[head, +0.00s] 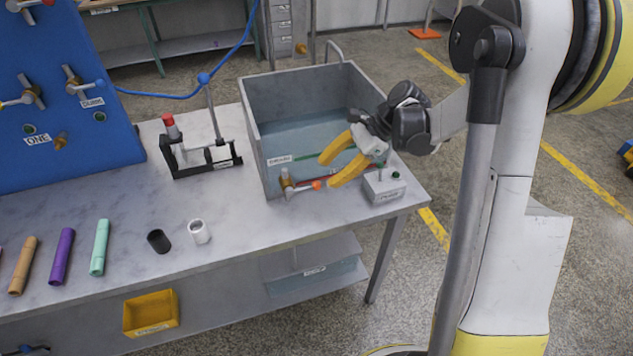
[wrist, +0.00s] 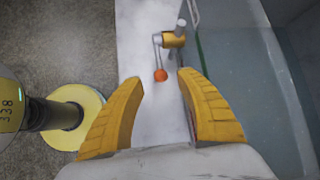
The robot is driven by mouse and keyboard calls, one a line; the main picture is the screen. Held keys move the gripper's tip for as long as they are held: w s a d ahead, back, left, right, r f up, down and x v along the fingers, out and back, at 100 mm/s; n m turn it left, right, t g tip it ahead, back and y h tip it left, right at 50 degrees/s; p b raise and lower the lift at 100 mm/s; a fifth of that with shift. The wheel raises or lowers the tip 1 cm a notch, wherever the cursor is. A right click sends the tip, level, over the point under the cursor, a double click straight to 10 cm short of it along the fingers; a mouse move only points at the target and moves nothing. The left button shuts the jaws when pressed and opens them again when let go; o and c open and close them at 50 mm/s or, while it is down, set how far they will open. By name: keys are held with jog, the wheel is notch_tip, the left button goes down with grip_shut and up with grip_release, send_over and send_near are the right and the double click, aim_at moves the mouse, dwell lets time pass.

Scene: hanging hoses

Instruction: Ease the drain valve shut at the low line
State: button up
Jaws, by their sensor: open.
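A brass drain valve (head: 287,181) sits low at the front wall of the grey water tank (head: 257,142). Its lever ends in an orange tip (head: 316,185) and points right, roughly along the tank wall. The wrist view shows the brass body (wrist: 174,40) and the lever running toward me to the orange tip (wrist: 161,75). My gripper (head: 327,171) has yellow fingers and is open and empty. In the wrist view the orange tip appears between and just ahead of the fingertips (wrist: 160,83). I cannot tell whether either finger touches it.
A small grey box (head: 384,187) with green knobs stands at the bench corner, close below my gripper. A black stand (head: 200,158) is left of the tank. Coloured tubes (head: 65,256) lie on the left bench. The tank wall is close on the right in the wrist view.

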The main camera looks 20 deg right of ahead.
jog(key=v, duration=0.5)
jog(key=shift+d, duration=0.1)
jog(key=s+a+r+n+t+h, duration=0.2)
jog(key=s+a+r+n+h, duration=0.1)
jog(key=s+n, duration=0.5)
jog(key=s+a+r+n+t+h, duration=0.3)
jog(key=s+a+r+n+h, duration=0.1)
jog(key=s+n, duration=0.5)
jog(key=shift+s+a+h, duration=0.2)
jog(key=shift+s+h, duration=0.3)
jog(key=shift+s, duration=0.2)
jog(key=shift+r, duration=0.1)
